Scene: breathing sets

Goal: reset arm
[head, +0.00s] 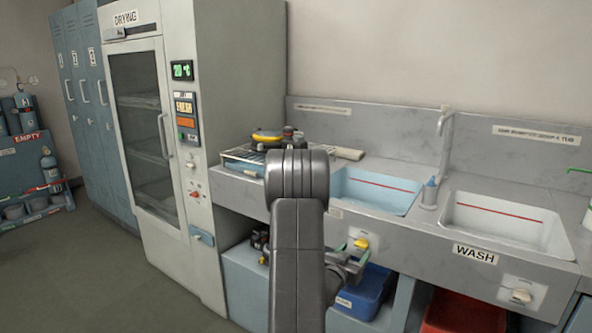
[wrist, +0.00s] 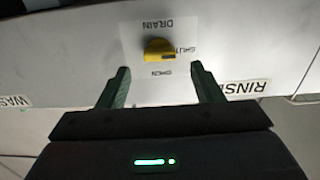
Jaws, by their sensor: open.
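My gripper (wrist: 160,85) is open and empty in the wrist view, its two green fingers apart. A yellow drain knob (wrist: 158,50) on the counter front lies just beyond the gap between the fingertips, apart from them. Its plate reads DRAIN, SHUT and OPEN. In the head view my arm (head: 299,230) stands upright in front of the counter. My gripper (head: 350,252) shows partly to its right, close to the yellow knob (head: 362,243); the rest is hidden behind the arm.
A pale blue sink (head: 378,190) and a white WASH sink (head: 505,222) are set in the grey counter. A drying cabinet (head: 150,130) stands at left. Blue (head: 362,290) and red (head: 462,312) bins sit under the counter. The floor (head: 90,270) at left is clear.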

